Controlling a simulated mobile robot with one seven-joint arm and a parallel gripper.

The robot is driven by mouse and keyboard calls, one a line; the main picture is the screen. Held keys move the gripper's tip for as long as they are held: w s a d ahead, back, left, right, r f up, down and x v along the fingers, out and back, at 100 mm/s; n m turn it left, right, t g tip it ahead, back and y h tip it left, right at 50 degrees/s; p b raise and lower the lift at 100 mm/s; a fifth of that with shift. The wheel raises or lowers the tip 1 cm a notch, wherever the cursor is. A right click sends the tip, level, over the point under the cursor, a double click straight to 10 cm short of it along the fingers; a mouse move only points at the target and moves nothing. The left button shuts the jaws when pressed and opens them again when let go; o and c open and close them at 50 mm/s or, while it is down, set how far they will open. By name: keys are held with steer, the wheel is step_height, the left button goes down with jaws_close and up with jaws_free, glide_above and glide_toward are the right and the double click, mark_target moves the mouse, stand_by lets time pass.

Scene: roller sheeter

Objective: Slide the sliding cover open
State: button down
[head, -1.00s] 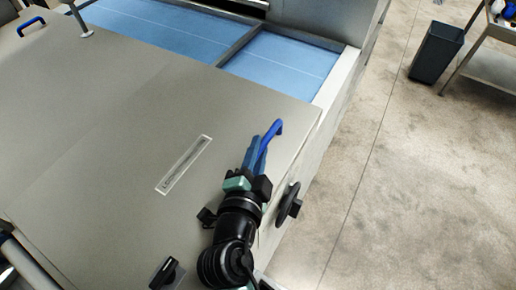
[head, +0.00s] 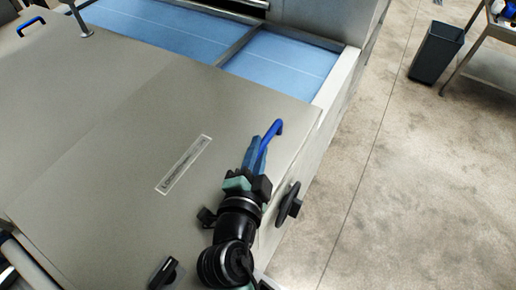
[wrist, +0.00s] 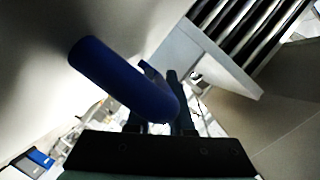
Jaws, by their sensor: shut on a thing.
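The sliding cover (head: 225,115) is a flat grey panel on top of the machine, with a blue bar handle (head: 274,130) near its right edge. My gripper (head: 259,152) is shut on this handle, with the blue fingers around its near part. In the wrist view the blue handle (wrist: 120,78) passes close in front of the camera, at the dark fingers (wrist: 160,122). The exact contact is partly hidden. Beyond the cover's far edge, the blue belt (head: 282,62) is exposed.
A second blue handle (head: 31,25) is at the far left. A black knob (head: 288,203) sticks out of the machine's right side, close to my arm. Another black knob (head: 163,273) is at the front. A dark bin (head: 436,54) stands on open floor at the right.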

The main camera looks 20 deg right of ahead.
mark_target(223, 147)
steer(key=w+a+b, duration=0.1)
steer(key=w+b, duration=0.1)
steer(key=w+a+b, duration=0.4)
steer(key=shift+w+f+b, duration=0.2)
steer(key=shift+w+b, duration=0.1)
steer(key=shift+b, duration=0.1)
steer(key=shift+w+a+r, duration=0.15)
steer(key=shift+w+a, duration=0.1)
steer(key=shift+a, duration=0.05)
steer(key=c, duration=0.8)
jaws_free()
steer(key=b+v, duration=0.4)
steer(key=v, duration=0.9)
steer(key=shift+d+r, duration=0.1)
steer(key=shift+r, duration=0.05)
